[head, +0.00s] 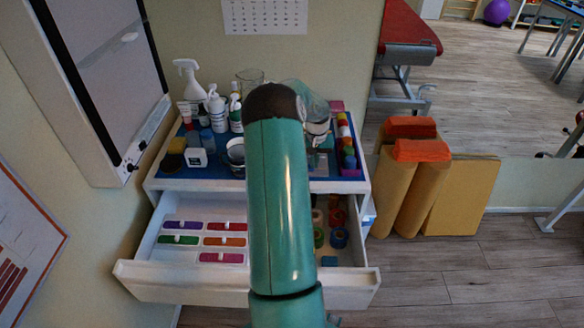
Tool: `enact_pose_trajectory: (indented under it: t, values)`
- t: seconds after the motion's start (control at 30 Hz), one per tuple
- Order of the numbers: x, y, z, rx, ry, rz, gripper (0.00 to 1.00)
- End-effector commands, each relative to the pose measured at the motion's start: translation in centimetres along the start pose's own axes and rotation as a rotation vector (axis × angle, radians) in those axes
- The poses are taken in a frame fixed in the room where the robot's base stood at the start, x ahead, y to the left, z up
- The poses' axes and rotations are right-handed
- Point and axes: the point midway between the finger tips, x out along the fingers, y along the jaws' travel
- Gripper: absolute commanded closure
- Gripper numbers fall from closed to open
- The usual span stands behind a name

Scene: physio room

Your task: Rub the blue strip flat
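No blue strip can be made out for certain. A small flat blue piece (329,261) lies at the front right of the open white drawer (190,278), partly beside my arm; I cannot tell whether it is the strip. Several coloured strips lie in rows in the drawer's left part: a purple one (182,225), a green one (178,240), an orange one (224,241) and a magenta one (221,258). My teal arm rises in front of the cabinet and hides the middle of the drawer. My gripper is not visible.
Bottles, a spray bottle (188,80) and jars crowd the blue cabinet top (179,184). Rolls of coloured tape (340,238) sit in the drawer's right part. Tan foam rolls (420,200) stand at the right. A red treatment bench (408,30) is behind. Floor is clear at lower right.

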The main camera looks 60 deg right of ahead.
Motion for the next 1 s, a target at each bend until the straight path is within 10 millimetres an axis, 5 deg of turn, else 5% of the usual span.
enact_pose_trajectory:
  t: [0.27,1.0]
  values:
    - [-0.2,0.1,0.0,0.0,-0.001,0.001,1.0]
    - [-6.2,0.0,0.0,-0.001,0.0,0.001,1.0]
